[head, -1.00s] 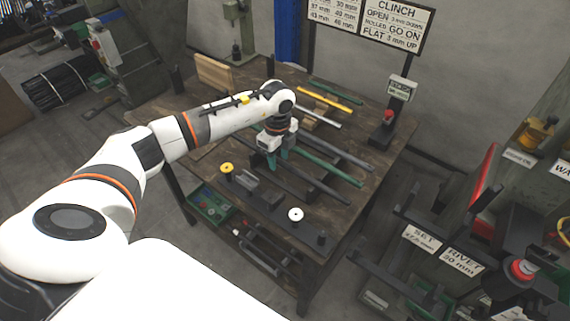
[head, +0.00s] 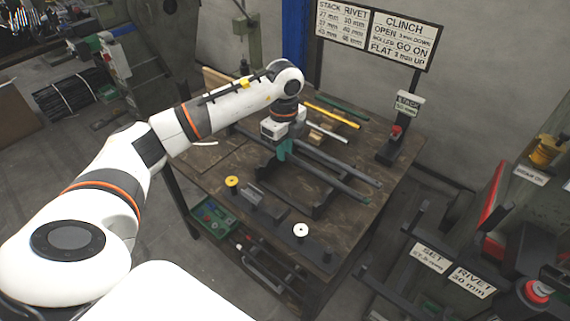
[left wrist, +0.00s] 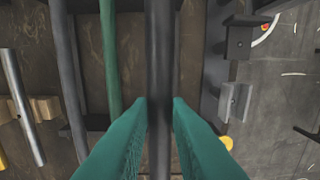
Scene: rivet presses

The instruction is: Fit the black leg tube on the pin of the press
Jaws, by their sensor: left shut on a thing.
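The black leg tube (left wrist: 160,50) runs lengthwise through the middle of the left wrist view, between my teal fingers. My left gripper (head: 283,150) is shut on it, low over the wooden table in the head view. In that view the tube is partly hidden by the hand and hard to separate from its neighbours. The press (head: 520,270) stands at the right, partly cut off by the picture edge. I cannot single out its pin. My right gripper is not in view.
A green tube (left wrist: 110,50), a dark grey tube (left wrist: 66,70) and a silver tube (left wrist: 22,105) lie beside the held one. Yellow (head: 231,182) and white (head: 300,230) round pieces stand at the table's front. A red-button post (head: 396,132) stands at the table's right corner.

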